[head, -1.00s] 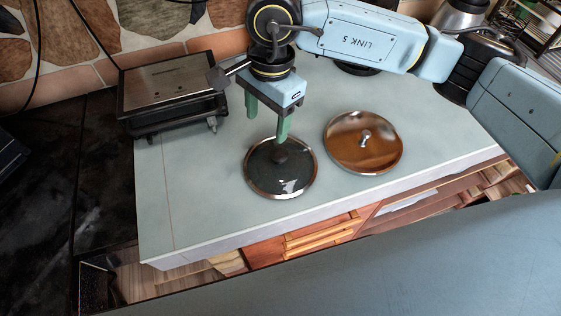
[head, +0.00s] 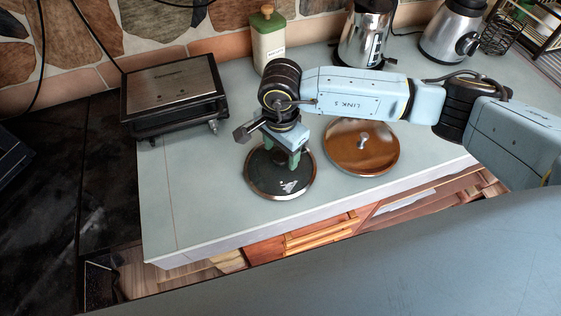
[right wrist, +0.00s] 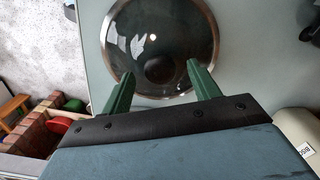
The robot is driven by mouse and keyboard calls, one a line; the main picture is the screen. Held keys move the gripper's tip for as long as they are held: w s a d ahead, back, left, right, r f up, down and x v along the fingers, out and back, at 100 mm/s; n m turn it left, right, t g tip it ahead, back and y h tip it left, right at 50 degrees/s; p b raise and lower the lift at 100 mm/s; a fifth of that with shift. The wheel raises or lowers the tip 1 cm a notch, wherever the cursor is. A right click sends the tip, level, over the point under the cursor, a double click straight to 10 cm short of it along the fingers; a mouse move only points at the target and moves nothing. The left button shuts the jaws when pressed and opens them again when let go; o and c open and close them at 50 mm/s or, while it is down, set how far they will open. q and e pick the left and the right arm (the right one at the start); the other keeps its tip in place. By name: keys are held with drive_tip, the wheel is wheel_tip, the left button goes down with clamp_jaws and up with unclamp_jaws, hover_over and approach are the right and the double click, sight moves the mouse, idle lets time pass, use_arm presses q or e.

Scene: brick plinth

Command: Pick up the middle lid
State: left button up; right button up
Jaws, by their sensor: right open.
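A round glass lid (head: 268,183) with a metal rim and dark knob lies flat on the grey counter, left of centre in the head view. A brown, shiny lid (head: 375,158) with a silver knob lies to its right. Only these two lids show, so I cannot tell which is the middle one. My right gripper (head: 285,160) is open, pointing down over the glass lid. In the right wrist view its green fingers stand on either side of the lid's dark knob (right wrist: 160,68), apart from it. My left gripper is not in view.
A steel-topped grill (head: 172,88) stands at the left. A canister (head: 269,42) with a green top and two metal appliances (head: 364,32) stand at the back. The counter's front edge (head: 300,222) is close to the lids. The counter's front left is clear.

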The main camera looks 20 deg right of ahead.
drive_tip(key=shift+f, duration=0.65)
clamp_jaws()
